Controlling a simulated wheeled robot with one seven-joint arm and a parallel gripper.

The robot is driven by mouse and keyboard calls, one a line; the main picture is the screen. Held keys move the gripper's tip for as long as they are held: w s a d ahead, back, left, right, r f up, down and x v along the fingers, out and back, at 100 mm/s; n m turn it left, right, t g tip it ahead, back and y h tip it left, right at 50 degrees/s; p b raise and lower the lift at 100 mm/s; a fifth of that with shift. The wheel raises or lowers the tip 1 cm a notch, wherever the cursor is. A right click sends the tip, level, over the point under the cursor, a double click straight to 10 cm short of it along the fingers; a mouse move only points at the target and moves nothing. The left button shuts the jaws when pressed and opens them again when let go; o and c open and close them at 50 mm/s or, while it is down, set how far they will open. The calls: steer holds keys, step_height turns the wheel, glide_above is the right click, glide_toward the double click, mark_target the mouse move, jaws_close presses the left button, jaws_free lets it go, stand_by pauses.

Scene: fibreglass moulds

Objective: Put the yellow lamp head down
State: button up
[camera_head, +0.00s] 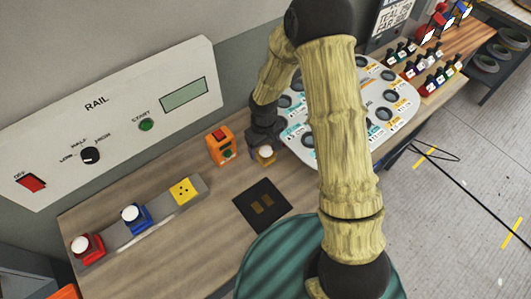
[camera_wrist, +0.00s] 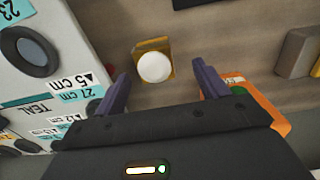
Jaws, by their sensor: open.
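The yellow lamp head (camera_wrist: 152,62), a yellow square block with a white dome, is on the wooden bench top. In the wrist view it lies just beyond the gap between my two fingertips, with no finger visibly pressed on it. My gripper (camera_wrist: 164,84) is open and empty. In the head view the yellow lamp head (camera_head: 266,154) shows just below my dark gripper (camera_head: 264,138), which partly covers it. An orange box (camera_head: 221,146) with a red switch is left of it.
A grey rail (camera_head: 155,222) carries a red lamp (camera_head: 87,247), a blue lamp (camera_head: 136,217) and a yellow dotted block (camera_head: 185,190). A black mat (camera_head: 262,206) lies in front. A white board with round holes (camera_head: 385,75) stands right, partly behind my arm. Bare wood surrounds the lamp head.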

mark_target(266, 149)
steer(key=shift+f, duration=0.2)
steer(key=shift+d+f+p, duration=0.15)
steer(key=shift+f+p, duration=0.4)
steer(key=shift+w+d+f+p, duration=0.1)
steer(key=shift+f+p, duration=0.15)
steer(key=shift+f, duration=0.4)
steer(key=shift+w+a+f+p, duration=0.1)
steer(key=shift+f+p, duration=0.1)
steer(key=shift+f, duration=0.5)
steer(key=shift+w+d+f+p, duration=0.1)
steer(key=shift+f+p, duration=0.15)
steer(key=shift+f, duration=0.4)
steer(key=c, duration=1.2)
steer(key=shift+r, duration=0.15)
step_height(266, 149, up, 10)
steer(key=b, duration=0.2)
steer(key=shift+b, duration=0.35)
